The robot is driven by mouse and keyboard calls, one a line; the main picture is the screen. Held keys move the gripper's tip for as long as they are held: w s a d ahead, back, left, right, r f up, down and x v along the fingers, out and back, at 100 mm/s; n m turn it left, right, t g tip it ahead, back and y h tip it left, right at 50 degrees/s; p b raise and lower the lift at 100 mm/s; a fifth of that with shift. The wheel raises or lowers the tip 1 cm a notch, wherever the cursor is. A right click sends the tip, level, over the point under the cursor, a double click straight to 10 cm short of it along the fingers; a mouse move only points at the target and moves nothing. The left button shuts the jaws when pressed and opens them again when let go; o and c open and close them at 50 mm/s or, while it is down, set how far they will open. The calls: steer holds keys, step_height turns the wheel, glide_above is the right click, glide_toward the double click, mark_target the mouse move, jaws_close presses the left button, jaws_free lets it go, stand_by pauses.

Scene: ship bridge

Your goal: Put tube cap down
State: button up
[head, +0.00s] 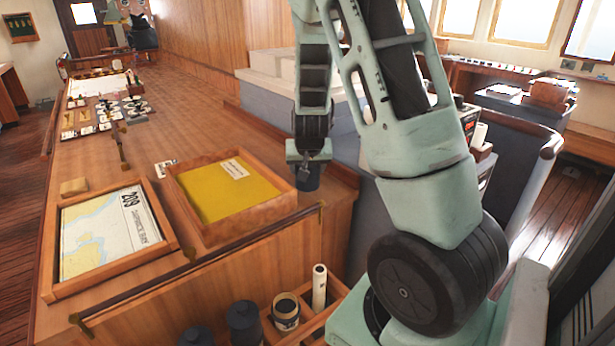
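A dark blue round piece, apparently the tube cap (308,184), shows directly below my gripper (306,170), at the counter's right edge beside the yellow tray. My gripper points down, and its fingers are small and dark here. I cannot tell whether they are closed on the cap, or whether the cap touches the counter. An open tube (286,316) with a pale rim and no cap on it stands in a wooden rack (310,322) at the bottom of the view.
A wooden tray with a yellow folder (225,190) and a framed chart (108,230) lie on the counter (150,155). A small wooden block (74,187) is behind the chart. A white roll (319,287) and dark capped tubes (243,322) stand below the counter.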

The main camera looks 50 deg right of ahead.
steer(key=shift+f, duration=1.15)
steer(key=shift+f, duration=0.1)
steer(key=o, duration=1)
